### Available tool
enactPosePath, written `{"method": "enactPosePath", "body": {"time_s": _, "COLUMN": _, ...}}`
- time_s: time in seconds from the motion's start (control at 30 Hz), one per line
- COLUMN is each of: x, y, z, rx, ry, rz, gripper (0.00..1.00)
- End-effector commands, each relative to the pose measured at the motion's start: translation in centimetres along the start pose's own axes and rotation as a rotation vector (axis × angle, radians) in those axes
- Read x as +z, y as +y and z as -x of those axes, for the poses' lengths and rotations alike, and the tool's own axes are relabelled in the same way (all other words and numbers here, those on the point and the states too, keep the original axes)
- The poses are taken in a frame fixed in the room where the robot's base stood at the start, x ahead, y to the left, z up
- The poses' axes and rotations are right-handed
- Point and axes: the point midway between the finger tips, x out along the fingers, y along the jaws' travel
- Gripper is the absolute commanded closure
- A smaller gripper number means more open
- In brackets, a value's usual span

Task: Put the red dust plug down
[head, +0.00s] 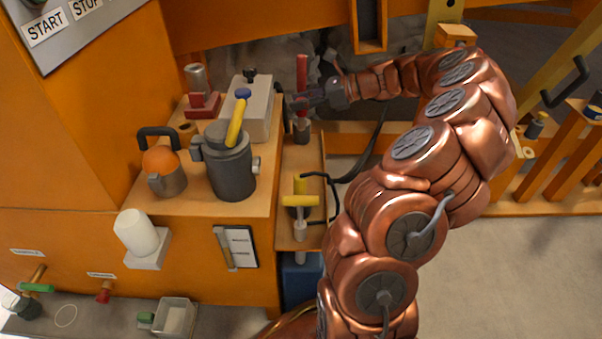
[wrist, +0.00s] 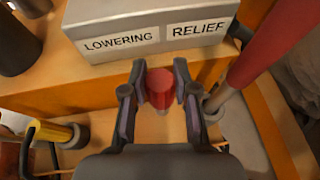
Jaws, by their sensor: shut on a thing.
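My gripper (wrist: 159,92) is shut on a small red plug (wrist: 159,86) with a pale tip below it. In the wrist view the plug sits between both fingers, over the wooden ledge in front of the grey valve block (wrist: 150,27) marked LOWERING and RELIEF. In the head view my gripper (head: 293,104) is beside the right side of that block (head: 246,108), and the plug cannot be made out there. Whether the plug touches anything is unclear.
A red lever (wrist: 262,48) stands close to the right finger; it also shows in the head view (head: 302,75). A yellow-handled valve (head: 299,202) is below. A grey pot (head: 229,163) stands on the cabinet. The tray (head: 75,325) at lower left has a bare outlined circle and another red fitting (head: 104,292) behind.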

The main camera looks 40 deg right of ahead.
Motion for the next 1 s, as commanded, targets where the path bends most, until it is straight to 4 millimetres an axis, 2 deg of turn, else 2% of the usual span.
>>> {"method": "enactPosePath", "body": {"time_s": 0.17, "x": -1.4, "y": 0.0, "z": -0.5, "rx": 0.001, "ry": -0.001, "rz": 0.001, "gripper": 0.95}}
{"method": "enactPosePath", "body": {"time_s": 0.4, "x": -4.7, "y": 0.0, "z": -1.9, "rx": -0.002, "ry": -0.002, "rz": -0.001, "gripper": 0.95}}
{"method": "enactPosePath", "body": {"time_s": 0.63, "x": -6.3, "y": 0.0, "z": -2.5, "rx": -0.001, "ry": 0.000, "rz": 0.000, "gripper": 0.95}}
{"method": "enactPosePath", "body": {"time_s": 0.83, "x": -9.2, "y": 0.0, "z": -3.7, "rx": 0.000, "ry": 0.000, "rz": -0.002, "gripper": 0.95}}
{"method": "enactPosePath", "body": {"time_s": 1.0, "x": -9.9, "y": 0.0, "z": -4.0, "rx": 0.000, "ry": -0.001, "rz": 0.001, "gripper": 0.95}}
